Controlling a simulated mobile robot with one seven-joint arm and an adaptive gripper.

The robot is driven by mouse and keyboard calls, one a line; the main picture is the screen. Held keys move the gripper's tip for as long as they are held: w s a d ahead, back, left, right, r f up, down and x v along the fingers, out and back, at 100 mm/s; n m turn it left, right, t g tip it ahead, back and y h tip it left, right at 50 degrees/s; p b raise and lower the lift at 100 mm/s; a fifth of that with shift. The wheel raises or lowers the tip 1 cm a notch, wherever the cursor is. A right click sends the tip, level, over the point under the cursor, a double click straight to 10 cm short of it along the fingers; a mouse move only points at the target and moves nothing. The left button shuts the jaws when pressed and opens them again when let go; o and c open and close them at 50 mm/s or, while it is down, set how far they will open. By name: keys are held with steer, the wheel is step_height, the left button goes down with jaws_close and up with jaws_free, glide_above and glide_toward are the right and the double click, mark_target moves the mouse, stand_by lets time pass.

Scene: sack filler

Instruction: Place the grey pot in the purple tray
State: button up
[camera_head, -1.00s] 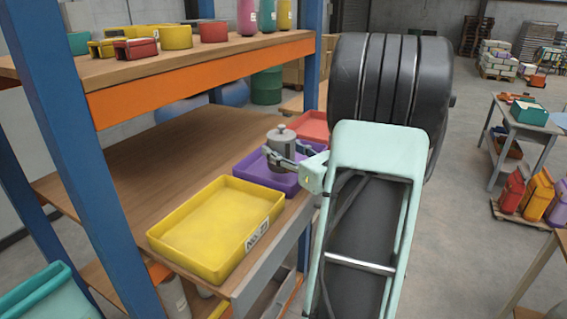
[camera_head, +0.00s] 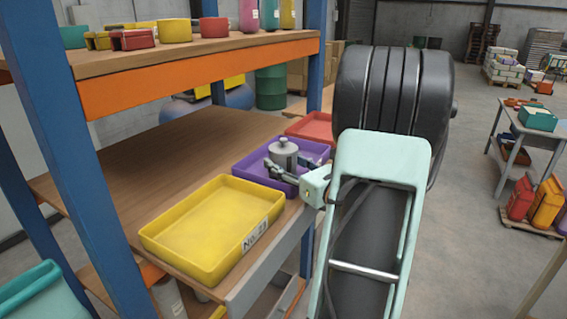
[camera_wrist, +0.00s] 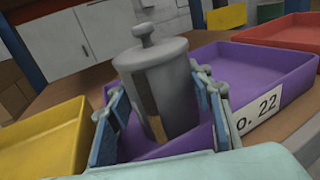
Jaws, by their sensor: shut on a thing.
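The grey pot (camera_head: 284,154), a lidded cylinder with a knob, is upright at the purple tray (camera_head: 318,150) on the shelf. In the wrist view the pot (camera_wrist: 160,85) stands between the two blue-padded fingers of my gripper (camera_wrist: 165,115). My gripper (camera_head: 283,174) is shut on the pot. The pot's lower part is within the outline of the purple tray (camera_wrist: 258,72), which carries a "22" label. Whether the pot's base touches the tray floor is hard to tell.
A yellow tray (camera_head: 205,225) sits on the near side of the purple tray, and a red tray (camera_head: 312,126) on the far side. A blue shelf post (camera_head: 75,150) and an upper shelf (camera_head: 190,75) with several containers stand close by. Bare shelf board (camera_head: 150,165) lies behind.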

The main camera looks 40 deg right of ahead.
steer(key=o, duration=1.1)
steer(key=shift+r, duration=0.15)
steer(key=s+b, duration=0.1)
steer(key=s, duration=1.1)
steer(key=shift+s, duration=0.1)
